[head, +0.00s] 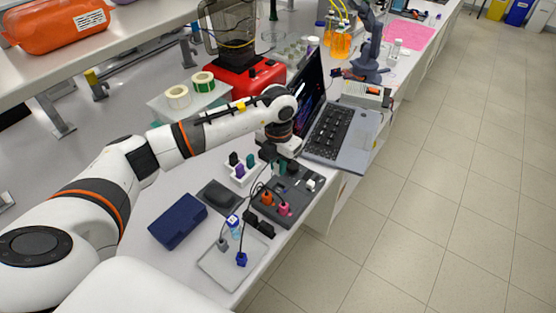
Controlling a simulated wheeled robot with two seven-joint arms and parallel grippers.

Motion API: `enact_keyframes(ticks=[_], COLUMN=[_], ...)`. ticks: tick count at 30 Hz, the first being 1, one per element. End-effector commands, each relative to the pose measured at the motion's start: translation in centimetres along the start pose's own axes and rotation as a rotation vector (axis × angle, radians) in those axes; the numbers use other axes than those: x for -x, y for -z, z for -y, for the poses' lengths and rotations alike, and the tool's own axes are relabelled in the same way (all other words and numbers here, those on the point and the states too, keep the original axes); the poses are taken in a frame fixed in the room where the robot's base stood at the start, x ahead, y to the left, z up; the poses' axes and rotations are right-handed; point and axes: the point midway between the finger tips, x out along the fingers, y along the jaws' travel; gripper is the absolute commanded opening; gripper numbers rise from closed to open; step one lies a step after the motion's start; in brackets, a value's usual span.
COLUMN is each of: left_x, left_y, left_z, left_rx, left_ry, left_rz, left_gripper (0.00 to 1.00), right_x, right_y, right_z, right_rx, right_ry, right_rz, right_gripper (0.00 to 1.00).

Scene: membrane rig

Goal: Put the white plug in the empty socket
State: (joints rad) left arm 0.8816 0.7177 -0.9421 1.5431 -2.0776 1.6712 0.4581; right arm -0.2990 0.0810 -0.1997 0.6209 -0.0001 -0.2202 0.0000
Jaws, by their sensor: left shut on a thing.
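My left gripper (280,160) is at the far end of the dark socket block (262,213), its fingers pointing down. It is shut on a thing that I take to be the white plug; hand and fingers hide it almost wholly. A small white piece (311,184) shows on the block's right side, too small to identify. An orange plug (267,198) and a pink plug (284,209) stand on the block, with dark cords. I cannot make out the empty socket. My right gripper is not in view.
A white rack (242,178) with several plugs stands left of the block. A clear tray (222,269) with a blue plug (241,259) lies in front, near a navy case (178,221). An open laptop (342,135) stands behind. The bench edge is close on the right.

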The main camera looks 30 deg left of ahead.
Motion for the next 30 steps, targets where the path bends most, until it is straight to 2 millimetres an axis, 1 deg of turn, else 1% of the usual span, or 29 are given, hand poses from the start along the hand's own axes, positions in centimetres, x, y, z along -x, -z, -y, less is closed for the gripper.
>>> enact_keyframes(ticks=[3,11,30], left_x=[-0.2,-1.2,-6.2], left_y=[0.1,0.1,0.0], left_z=[0.1,0.1,0.1], left_rx=[0.038,0.041,0.038], left_ry=[-0.001,-0.001,0.000], left_rz=[0.002,0.003,0.003], left_gripper=[0.00,0.00,0.00], right_x=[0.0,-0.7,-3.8], right_y=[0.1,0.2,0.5], right_z=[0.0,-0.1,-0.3], right_rx=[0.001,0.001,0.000], right_ry=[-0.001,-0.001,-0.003], right_rz=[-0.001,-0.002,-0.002], right_gripper=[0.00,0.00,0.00])
